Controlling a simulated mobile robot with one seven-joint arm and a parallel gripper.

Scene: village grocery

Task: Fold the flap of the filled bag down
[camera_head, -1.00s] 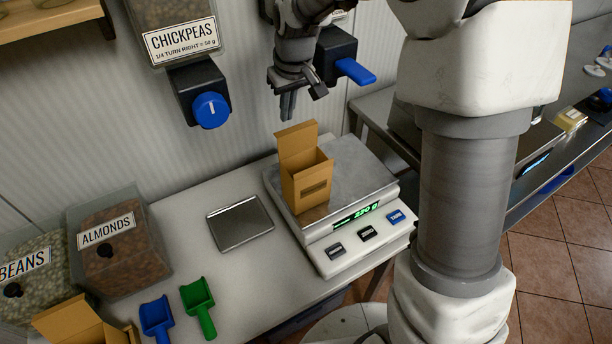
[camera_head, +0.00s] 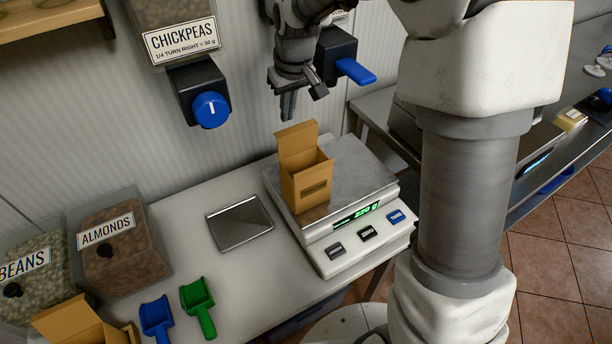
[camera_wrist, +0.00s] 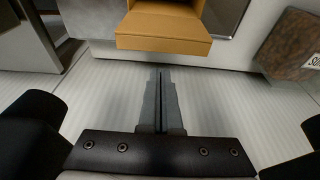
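The filled bag (camera_head: 308,187) is a brown box-like paper bag standing upright on the scale's steel plate. Its flap (camera_head: 297,140) stands up along the back edge and the top is open. The contents are not visible. My gripper (camera_head: 288,106) hangs above and behind the bag, pointing down, apart from the flap. In the wrist view my gripper's fingers (camera_wrist: 160,100) lie side by side, shut with nothing between them. The bag (camera_wrist: 163,24) shows at the top of the wrist view, beyond the fingertips.
The scale (camera_head: 352,160) has a lit green display and buttons. A small steel plate (camera_head: 240,223) lies left of it. A blue scoop (camera_head: 157,318), green scoop (camera_head: 197,298), almonds bin (camera_head: 122,250) and another brown bag (camera_head: 75,322) stand left. The chickpeas dispenser (camera_head: 200,95) and a blue lever (camera_head: 355,71) hang above.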

